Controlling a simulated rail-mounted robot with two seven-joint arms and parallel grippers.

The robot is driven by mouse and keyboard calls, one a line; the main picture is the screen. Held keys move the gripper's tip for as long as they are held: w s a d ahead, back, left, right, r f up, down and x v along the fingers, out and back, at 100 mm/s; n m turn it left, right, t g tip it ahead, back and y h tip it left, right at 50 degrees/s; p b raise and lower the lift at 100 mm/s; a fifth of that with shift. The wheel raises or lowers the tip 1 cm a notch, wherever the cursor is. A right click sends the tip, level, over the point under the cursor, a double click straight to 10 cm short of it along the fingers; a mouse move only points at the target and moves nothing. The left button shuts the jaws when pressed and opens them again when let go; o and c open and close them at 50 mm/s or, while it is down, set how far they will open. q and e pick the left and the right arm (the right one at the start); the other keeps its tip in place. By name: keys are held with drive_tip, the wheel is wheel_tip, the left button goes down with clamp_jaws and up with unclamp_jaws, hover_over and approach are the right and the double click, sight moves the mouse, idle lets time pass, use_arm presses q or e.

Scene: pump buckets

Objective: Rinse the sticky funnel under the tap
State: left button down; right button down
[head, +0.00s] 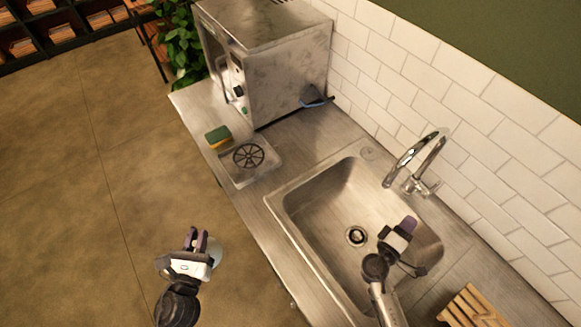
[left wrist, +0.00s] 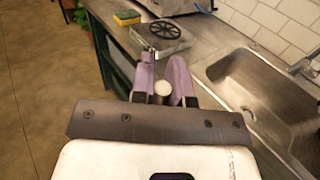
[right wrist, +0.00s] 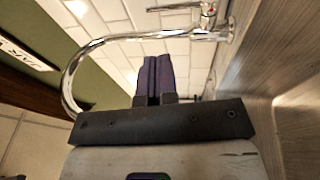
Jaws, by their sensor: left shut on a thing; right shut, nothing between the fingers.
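My left gripper (head: 198,238) is out over the floor, in front of the counter edge. It is shut on a pale, whitish thing, likely the funnel (head: 217,254), mostly hidden behind the gripper. The chrome tap (head: 414,155) arches over the far side of the steel sink (head: 330,205). My right gripper (head: 408,226) is shut and empty above the sink's right part. In the right wrist view its fingers (right wrist: 153,75) are together in front of the tap (right wrist: 110,42).
A steel tray with a round black grate (head: 248,155) and a green-yellow sponge (head: 218,137) are on the counter left of the sink. A steel machine (head: 285,75) stands behind them. A wooden rack (head: 478,305) is at the lower right. The sink basin looks empty.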

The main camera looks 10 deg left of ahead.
sight(437, 186)
use_arm(q)
drive_tip(key=shift+r, duration=0.25)
use_arm(e)
drive_tip(key=x, duration=1.3)
drive_tip(key=shift+s+r, duration=0.1)
drive_tip(key=shift+d, duration=0.1)
use_arm(q)
drive_tip(key=shift+r+p, duration=0.2)
drive_tip(key=shift+p, duration=0.15)
use_arm(e)
drive_tip(key=shift+w+d+r+g, duration=0.2)
drive_tip(key=shift+w+d+g, duration=0.2)
use_arm(q)
drive_tip(key=shift+s+r, duration=0.1)
drive_tip(key=shift+r, duration=0.1)
use_arm(e)
drive_tip(key=shift+w+d+r, duration=0.1)
drive_tip(key=shift+d, duration=0.05)
use_arm(q)
drive_tip(key=shift+s+a+r+p, duration=0.1)
drive_tip(key=shift+p, duration=0.25)
use_arm(e)
drive_tip(key=shift+d+f+g+y, duration=0.1)
drive_tip(key=shift+f+g+y, duration=0.1)
drive_tip(key=shift+g+y, duration=0.2)
